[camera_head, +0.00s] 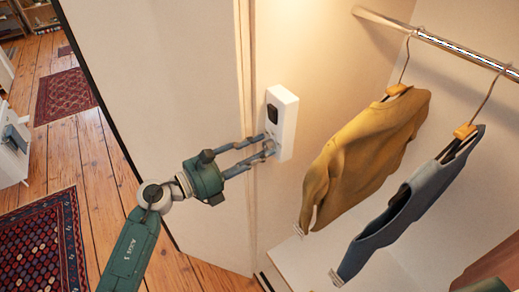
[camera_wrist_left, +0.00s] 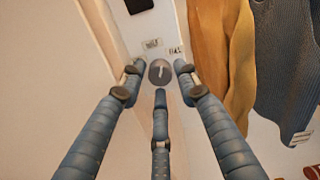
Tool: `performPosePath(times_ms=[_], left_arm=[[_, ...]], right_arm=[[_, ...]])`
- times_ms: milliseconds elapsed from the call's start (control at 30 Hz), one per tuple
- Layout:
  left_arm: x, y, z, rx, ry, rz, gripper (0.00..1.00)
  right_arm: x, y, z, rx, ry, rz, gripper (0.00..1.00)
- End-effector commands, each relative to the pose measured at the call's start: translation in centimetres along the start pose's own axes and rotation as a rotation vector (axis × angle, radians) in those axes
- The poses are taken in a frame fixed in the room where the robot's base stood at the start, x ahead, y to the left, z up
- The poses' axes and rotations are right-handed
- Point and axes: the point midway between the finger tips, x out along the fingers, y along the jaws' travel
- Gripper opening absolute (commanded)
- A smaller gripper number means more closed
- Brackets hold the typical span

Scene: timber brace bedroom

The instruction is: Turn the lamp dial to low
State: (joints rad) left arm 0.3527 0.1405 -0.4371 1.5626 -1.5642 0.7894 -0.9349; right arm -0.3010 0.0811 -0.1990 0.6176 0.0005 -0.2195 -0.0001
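The lamp dial (camera_wrist_left: 160,72) is a small round grey knob with a pale pointer mark, on the lower part of a white wall box (camera_head: 288,107). Small labels (camera_wrist_left: 152,43) sit above it in the left wrist view; one seems to read HALF, another FULL. None reading low shows. My left gripper (camera_head: 268,145) reaches the box's lower front in the head view. In the left wrist view its three blue fingers are spread around the dial, two at its sides and one below, with gaps showing. The fingertips partly hide the dial in the head view. My right gripper is out of view.
A black panel (camera_head: 272,114) is on the box above the dial. To the right, a mustard sweater (camera_head: 365,150) and a grey-blue garment (camera_head: 412,200) hang from a metal rail (camera_head: 440,43). A pale door panel (camera_head: 165,110) stands to the left.

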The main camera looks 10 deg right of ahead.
Motion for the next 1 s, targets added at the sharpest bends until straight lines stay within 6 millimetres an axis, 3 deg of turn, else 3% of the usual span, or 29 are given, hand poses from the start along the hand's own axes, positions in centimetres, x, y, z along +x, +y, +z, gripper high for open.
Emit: performPosePath(times_ms=[533, 700, 1000], left_arm=[[-10.2, 0.1, -0.2, -0.001, 0.004, 0.002, 0.32], [-11.4, 0.0, -0.1, 0.000, 0.002, 0.001, 0.32], [-11.6, 0.1, 0.0, -0.001, 0.001, 0.001, 0.32]], right_arm=[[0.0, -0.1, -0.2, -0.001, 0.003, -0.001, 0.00], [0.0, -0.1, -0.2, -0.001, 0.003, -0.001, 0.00], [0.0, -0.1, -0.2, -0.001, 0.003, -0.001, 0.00]])
